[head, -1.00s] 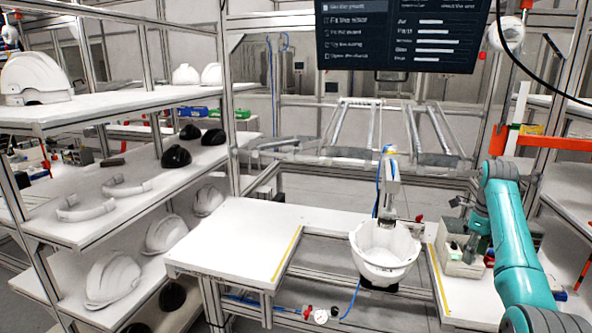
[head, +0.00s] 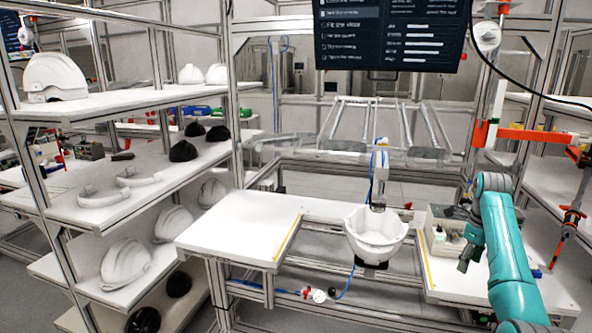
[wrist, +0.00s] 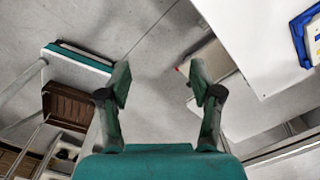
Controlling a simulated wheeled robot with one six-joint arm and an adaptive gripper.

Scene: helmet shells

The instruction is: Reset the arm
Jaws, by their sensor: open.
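My gripper (head: 466,259) is at the lower right in the head view, at the end of my teal arm, beside the grey parts box on the workbench. In the wrist view my gripper (wrist: 160,85) shows two green fingers spread apart with nothing between them. A white helmet shell (head: 376,232) sits upside down on the fixture at the middle of the bench, to the left of my gripper and apart from it.
The grey parts box (head: 440,222) stands on the bench's right part. The white bench top (head: 240,228) at left is bare. A shelf rack (head: 125,192) at left holds white helmets, visors and black pieces. A dark screen (head: 392,35) hangs above.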

